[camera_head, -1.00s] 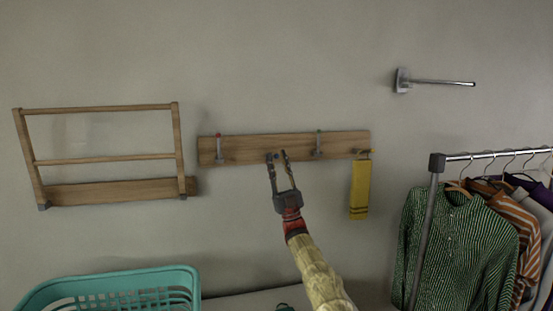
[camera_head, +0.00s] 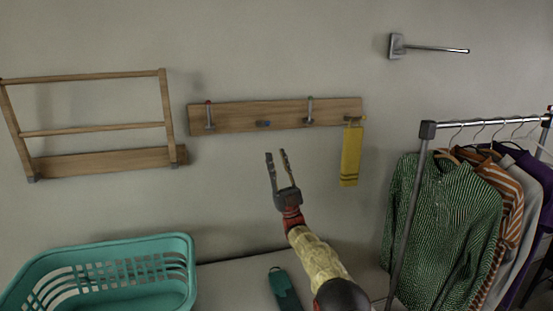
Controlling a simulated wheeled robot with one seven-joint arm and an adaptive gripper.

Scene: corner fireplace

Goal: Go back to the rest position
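My gripper (camera_head: 276,153) is open and empty in the middle of the head view. Its two fingers point up, just below the wooden hook board (camera_head: 230,117) on the wall, and appear apart from it. A yellow cloth (camera_head: 350,156) hangs from the rightmost hook of the board. The other hooks carry nothing. My arm reaches up from the bottom of the picture.
A teal basket (camera_head: 110,262) stands at the lower left. A teal item (camera_head: 284,289) lies left of my arm. A wooden rack (camera_head: 95,129) is on the left wall, a metal rod (camera_head: 430,48) at upper right. A clothes rail (camera_head: 427,131) with several garments stands right.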

